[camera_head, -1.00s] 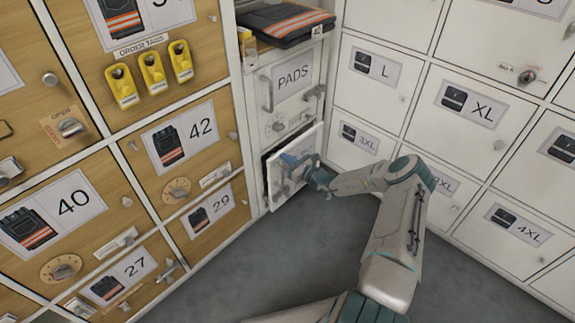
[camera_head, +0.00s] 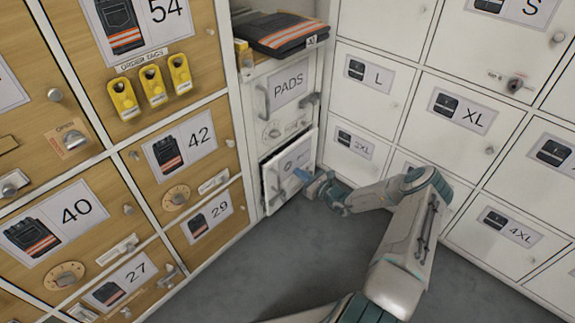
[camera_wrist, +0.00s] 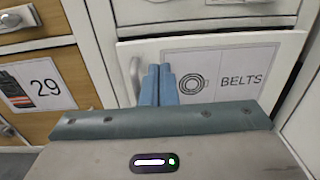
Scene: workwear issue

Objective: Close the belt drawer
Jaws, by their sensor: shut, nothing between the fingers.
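The belt drawer (camera_head: 288,170) is the low white front under the PADS front in the corner. It stands slightly proud of its frame, with a narrow dark gap along its left and top edges. In the wrist view its front (camera_wrist: 215,72) carries a belt picture and the word BELTS, with a pale handle at its left. My gripper (camera_head: 303,175) is shut and empty, with its blue fingers pointing at the drawer front. The fingertips also show in the wrist view (camera_wrist: 157,72), just right of the handle. I cannot tell whether they touch the front.
The PADS front (camera_head: 290,90) is above, with folded dark workwear (camera_head: 283,32) on top. Wooden lockers (camera_head: 207,220) stand close on the left and white lockers (camera_head: 462,110) on the right. The grey floor (camera_head: 290,260) in front is clear.

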